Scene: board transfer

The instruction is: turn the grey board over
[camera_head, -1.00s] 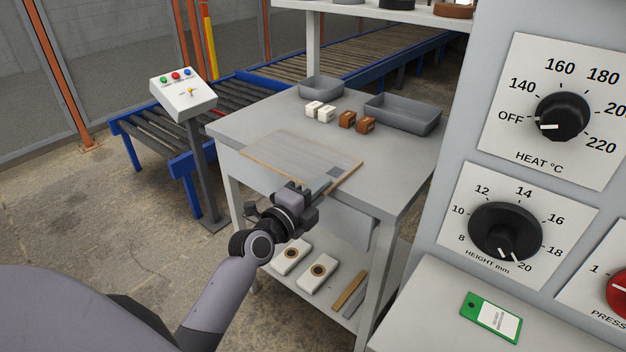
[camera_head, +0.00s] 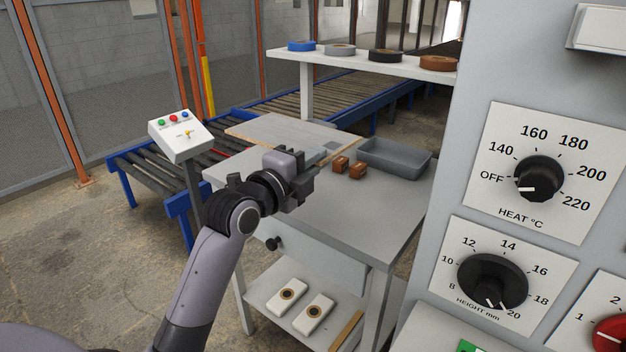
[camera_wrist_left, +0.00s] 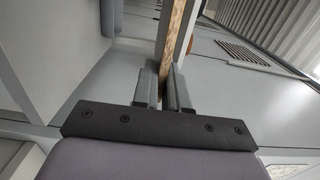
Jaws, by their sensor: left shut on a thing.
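The grey board (camera_head: 280,132) is a thin flat panel with tan edges. In the head view it is held up above the table, its grey face showing. My left gripper (camera_head: 318,163) is shut on its near right part. In the left wrist view the board (camera_wrist_left: 181,35) shows edge-on as a narrow tan strip running up from between the fingers of my left gripper (camera_wrist_left: 166,88). The gripper body hides the spot where the fingers meet the board in the head view. My right gripper is in neither view.
The grey table (camera_head: 375,205) has two brown blocks (camera_head: 348,167) and a grey tray (camera_head: 395,157) at its right back. A shelf with tape rolls (camera_head: 385,56) stands behind. A control post (camera_head: 181,136) is left, a panelled machine (camera_head: 470,140) right. The table's front is clear.

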